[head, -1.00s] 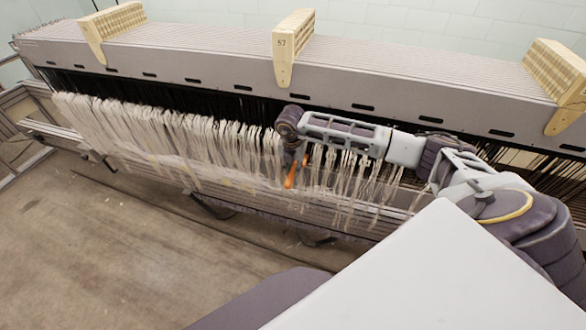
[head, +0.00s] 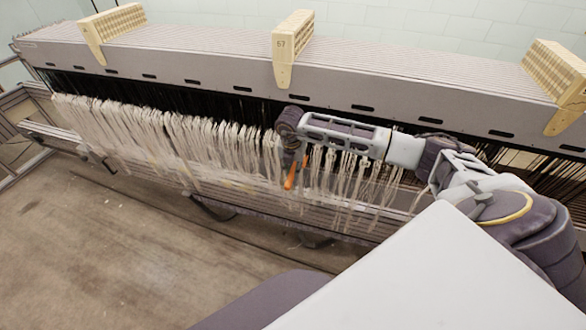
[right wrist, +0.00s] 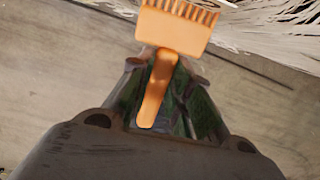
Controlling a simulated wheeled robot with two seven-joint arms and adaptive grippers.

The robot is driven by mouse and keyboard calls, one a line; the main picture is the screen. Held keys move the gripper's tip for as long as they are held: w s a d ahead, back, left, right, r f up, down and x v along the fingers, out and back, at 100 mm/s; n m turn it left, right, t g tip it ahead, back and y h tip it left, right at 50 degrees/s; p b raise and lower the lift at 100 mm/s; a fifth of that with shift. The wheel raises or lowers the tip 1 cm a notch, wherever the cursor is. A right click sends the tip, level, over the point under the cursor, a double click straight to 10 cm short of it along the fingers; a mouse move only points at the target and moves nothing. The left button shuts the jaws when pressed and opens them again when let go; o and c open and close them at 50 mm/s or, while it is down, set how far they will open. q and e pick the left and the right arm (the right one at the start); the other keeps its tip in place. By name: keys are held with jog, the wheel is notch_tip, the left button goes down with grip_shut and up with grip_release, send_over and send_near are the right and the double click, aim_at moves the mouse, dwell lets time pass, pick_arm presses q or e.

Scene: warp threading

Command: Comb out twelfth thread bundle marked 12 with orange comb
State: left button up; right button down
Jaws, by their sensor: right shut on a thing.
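My right gripper (head: 292,157) is among the hanging thread bundles, pointing down. In the right wrist view, my right gripper (right wrist: 163,75) is shut on the handle of the orange comb (right wrist: 175,27). The comb's teeth point to the top of that view, close to pale threads (right wrist: 280,20); I cannot tell whether they touch. The comb also shows in the head view (head: 290,176) as an orange strip below the gripper. Pale thread bundles (head: 190,135) hang in a long row on both sides of the arm. No number 12 is readable. My left gripper is not in view.
A long grey loom beam (head: 200,65) with dark slots runs behind the threads. Pale yellow brackets (head: 292,45) sit on it, one reading 57. A rail (head: 240,190) runs below the threads. The floor (head: 110,240) at the front left is clear.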

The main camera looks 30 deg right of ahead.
jog(key=shift+d, duration=0.1)
jog(key=shift+f+b, duration=1.45)
jog(key=shift+f, duration=0.35)
jog(key=shift+f+b, duration=1.3)
jog(key=shift+f, duration=0.5)
jog(key=f+b, duration=0.2)
jog(key=f, duration=0.1)
jog(key=shift+w+d+f+b, duration=0.2)
jog(key=shift+f+b, duration=0.05)
jog(key=shift+b, duration=0.15)
